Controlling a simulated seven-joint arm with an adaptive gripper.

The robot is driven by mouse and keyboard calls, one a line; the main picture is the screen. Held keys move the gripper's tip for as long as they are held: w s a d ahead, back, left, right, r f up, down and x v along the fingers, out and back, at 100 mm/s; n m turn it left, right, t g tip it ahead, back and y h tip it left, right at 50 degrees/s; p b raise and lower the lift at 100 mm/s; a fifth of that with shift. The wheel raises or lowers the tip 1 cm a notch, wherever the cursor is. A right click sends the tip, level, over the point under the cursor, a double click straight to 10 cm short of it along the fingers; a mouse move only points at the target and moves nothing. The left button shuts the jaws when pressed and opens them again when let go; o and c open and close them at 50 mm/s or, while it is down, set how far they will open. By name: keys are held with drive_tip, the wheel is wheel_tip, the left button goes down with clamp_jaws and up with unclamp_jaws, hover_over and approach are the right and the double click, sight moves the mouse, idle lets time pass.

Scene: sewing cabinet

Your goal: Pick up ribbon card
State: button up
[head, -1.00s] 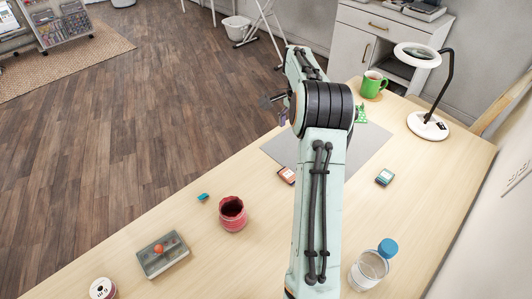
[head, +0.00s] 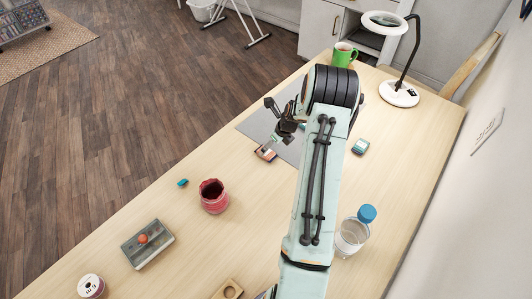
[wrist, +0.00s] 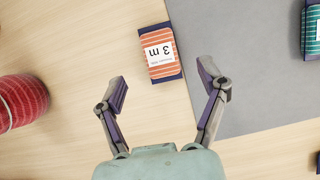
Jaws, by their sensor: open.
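An orange-striped ribbon card (wrist: 162,60) with a white "3 m" label lies flat just beyond my open fingertips in the wrist view, at the edge of the grey mat (wrist: 240,90). It also shows in the head view (head: 266,153), just below my gripper (head: 275,122). In the wrist view my gripper (wrist: 163,84) is open and empty, its two fingers spread wide, with the card ahead of the gap between them. A teal ribbon card (wrist: 313,30) lies on the mat at the right; a similar teal card (head: 361,146) shows right of my arm in the head view.
A red ribbed jar (head: 213,197) stands left of the card. A grey box with an orange knob (head: 148,245) is nearer the front left. A bottle with a blue cap (head: 352,235), a magnifier lamp (head: 400,92) and a green mug (head: 343,54) stand on the table (head: 200,255).

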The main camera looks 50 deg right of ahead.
drive_tip(key=x, duration=0.4)
drive_tip(key=shift+w+f, duration=0.1)
drive_tip(key=shift+f, duration=0.1)
drive_tip(key=c, duration=0.9)
drive_tip(key=shift+c, duration=0.3)
